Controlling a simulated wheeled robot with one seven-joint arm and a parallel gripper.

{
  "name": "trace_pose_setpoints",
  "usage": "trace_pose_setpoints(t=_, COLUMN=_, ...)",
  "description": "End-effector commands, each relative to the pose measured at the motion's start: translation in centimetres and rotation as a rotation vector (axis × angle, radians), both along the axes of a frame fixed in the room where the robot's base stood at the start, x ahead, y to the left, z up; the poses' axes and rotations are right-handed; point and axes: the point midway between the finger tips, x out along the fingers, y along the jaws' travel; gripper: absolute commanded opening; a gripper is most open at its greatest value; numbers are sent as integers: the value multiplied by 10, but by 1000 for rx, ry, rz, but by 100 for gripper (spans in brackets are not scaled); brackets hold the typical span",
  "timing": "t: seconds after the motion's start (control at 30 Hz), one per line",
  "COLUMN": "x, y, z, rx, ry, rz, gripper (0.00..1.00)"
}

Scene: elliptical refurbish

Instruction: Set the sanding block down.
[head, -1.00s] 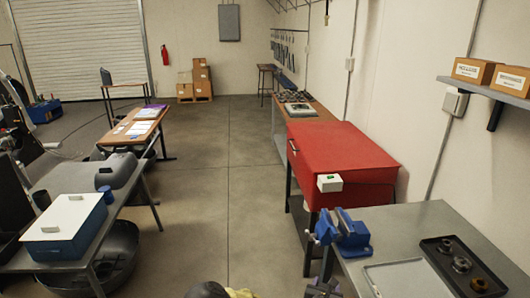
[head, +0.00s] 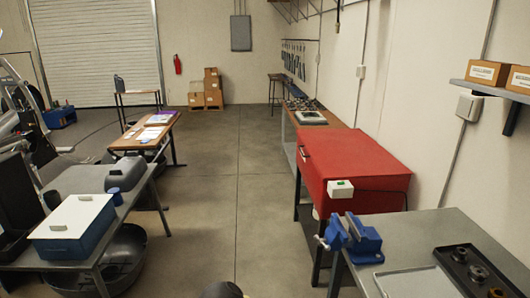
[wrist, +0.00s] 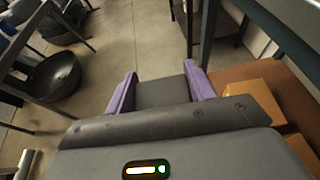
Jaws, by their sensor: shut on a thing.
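My gripper (wrist: 161,76) shows in the wrist view with its two purple fingers apart. It is shut on a dark grey block (wrist: 162,93), which fills the space between the fingers and looks like the sanding block. The block is held above the concrete floor, and no surface touches it that I can see. Its underside is hidden. In the head view the gripper and the block are out of sight; only a dark rounded piece of my arm shows at the bottom edge.
A grey bench with a blue vise (head: 353,238) and a black tray (head: 472,270) stands front right, beside a red cabinet (head: 355,172). A left table holds a blue box with a white lid (head: 75,220). Cardboard boxes (wrist: 254,101) show in the wrist view. The middle aisle is clear.

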Motion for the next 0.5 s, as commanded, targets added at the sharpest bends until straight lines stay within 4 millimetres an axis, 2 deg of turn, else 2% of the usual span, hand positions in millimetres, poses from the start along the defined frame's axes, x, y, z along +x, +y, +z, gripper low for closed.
trace_pose_setpoints(t=0.3, x=-26, y=2, z=-36, rx=-6, ry=11, rz=0, gripper=32)
trace_pose_setpoints(t=0.5, x=-39, y=0, z=-49, rx=-5, ry=2, rz=3, gripper=32)
